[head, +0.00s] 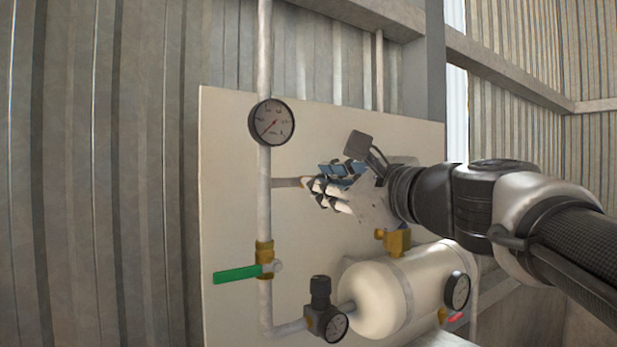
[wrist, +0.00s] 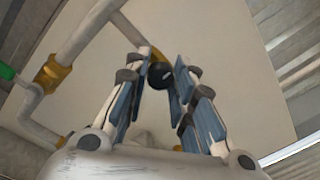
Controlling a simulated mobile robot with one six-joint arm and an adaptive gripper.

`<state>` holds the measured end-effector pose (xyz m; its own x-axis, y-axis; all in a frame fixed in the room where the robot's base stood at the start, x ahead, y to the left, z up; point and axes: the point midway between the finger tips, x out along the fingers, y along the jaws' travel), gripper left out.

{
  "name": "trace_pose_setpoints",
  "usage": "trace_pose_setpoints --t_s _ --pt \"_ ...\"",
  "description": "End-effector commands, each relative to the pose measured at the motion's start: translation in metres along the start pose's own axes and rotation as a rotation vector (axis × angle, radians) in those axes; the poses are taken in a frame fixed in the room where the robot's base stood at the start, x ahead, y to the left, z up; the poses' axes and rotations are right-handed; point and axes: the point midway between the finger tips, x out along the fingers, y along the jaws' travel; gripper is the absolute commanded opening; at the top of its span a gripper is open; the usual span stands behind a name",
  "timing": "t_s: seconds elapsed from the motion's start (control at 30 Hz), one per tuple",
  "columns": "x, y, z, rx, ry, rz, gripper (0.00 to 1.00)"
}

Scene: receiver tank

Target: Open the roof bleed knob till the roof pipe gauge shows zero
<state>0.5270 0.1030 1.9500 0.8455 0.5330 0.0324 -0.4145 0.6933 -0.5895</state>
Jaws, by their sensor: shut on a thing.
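The roof pipe gauge (head: 271,122) is a round white dial on the upright grey pipe, its needle pointing to the lower left; its figures are too small to read. The roof bleed knob (wrist: 160,75), a dark round knob, sits between my fingers at the end of a side branch in the wrist view. My gripper (head: 313,184) is at the end of the short side pipe (head: 287,183) and hides the knob in the head view. In the wrist view my gripper (wrist: 160,62) is shut on the knob.
A brass valve with a green lever (head: 237,273) is lower on the pipe. A dark regulator (head: 320,292) with a small gauge (head: 336,325) and a cream tank (head: 375,298) are below my gripper. A brass fitting (head: 394,240) tops the tank. The pale panel (head: 225,150) stands behind.

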Motion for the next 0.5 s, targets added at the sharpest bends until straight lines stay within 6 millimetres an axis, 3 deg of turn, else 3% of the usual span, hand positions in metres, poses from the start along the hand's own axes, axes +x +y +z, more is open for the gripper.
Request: trace_pose_setpoints --t_s 0.5 --pt "0.0001 0.0008 -0.001 0.059 0.004 0.001 0.0"
